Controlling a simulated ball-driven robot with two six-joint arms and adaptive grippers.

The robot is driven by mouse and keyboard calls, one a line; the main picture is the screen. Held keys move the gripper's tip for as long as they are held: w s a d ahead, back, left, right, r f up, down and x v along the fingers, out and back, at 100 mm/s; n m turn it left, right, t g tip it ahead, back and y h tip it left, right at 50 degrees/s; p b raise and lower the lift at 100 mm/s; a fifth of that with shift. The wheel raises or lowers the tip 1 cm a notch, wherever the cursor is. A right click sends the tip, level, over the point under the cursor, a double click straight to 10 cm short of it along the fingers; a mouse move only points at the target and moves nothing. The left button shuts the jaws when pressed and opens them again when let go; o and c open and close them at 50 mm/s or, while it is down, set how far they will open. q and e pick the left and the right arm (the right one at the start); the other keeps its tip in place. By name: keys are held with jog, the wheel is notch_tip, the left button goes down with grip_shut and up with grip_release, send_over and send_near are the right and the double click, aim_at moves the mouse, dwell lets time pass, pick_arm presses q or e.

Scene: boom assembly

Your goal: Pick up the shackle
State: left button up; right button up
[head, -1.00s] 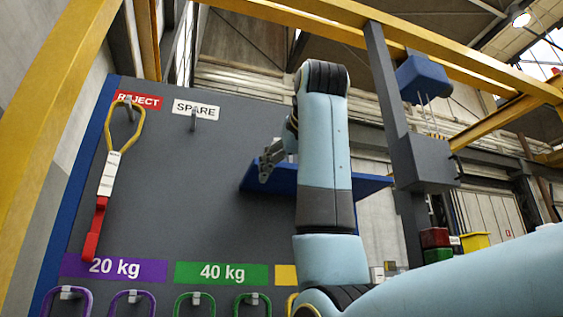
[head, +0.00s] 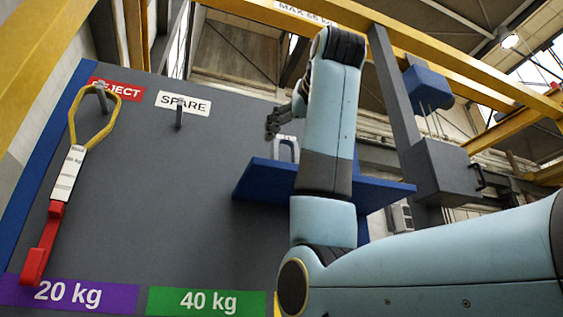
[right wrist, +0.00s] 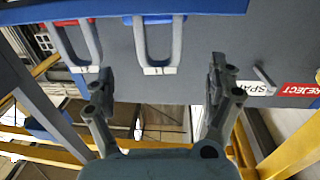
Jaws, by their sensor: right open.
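A grey U-shaped shackle (head: 287,139) stands on the blue shelf (head: 250,181) in the head view, partly hidden behind my right arm. The right wrist view is upside down and shows two such shackles with white labels, one in the middle (right wrist: 140,45) and one to its left (right wrist: 92,40). My right gripper (head: 274,122) is above and just left of the visible shackle. In the right wrist view my right gripper (right wrist: 160,72) is open and empty, its fingers spread to either side of the middle shackle's rounded end, apart from it. My left gripper is not in view.
A dark grey panel (head: 160,200) carries a SPARE hook (head: 179,116), empty, and a REJECT hook with a yellow and red sling (head: 65,185). A yellow gantry beam (head: 440,75) and a grey post (head: 395,110) stand behind and right of my arm.

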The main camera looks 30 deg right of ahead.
aim_at(291, 140)
jog(key=x, duration=0.1)
jog(key=p+x, duration=0.1)
jog(key=x, duration=0.1)
jog(key=shift+d+r, duration=0.1)
jog(key=shift+r, duration=0.1)
jog(key=shift+w+d+p, duration=0.1)
jog(key=shift+w+p, duration=0.2)
jog(key=shift+p, duration=0.05)
jog(key=p+x, duration=0.3)
jog(key=x, duration=0.1)
jog(key=shift+w+d, duration=0.1)
jog(key=shift+w, duration=0.15)
jog(key=shift+w+d, duration=0.15)
jog(key=shift+w, duration=0.15)
jog(key=shift+c, duration=0.6)
jog(key=shift+s, duration=0.1)
jog(key=c, duration=0.4)
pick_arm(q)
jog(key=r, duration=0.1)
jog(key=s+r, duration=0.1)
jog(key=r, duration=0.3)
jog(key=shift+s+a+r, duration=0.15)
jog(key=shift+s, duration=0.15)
pick_arm(e)
jog(key=c, duration=1.1)
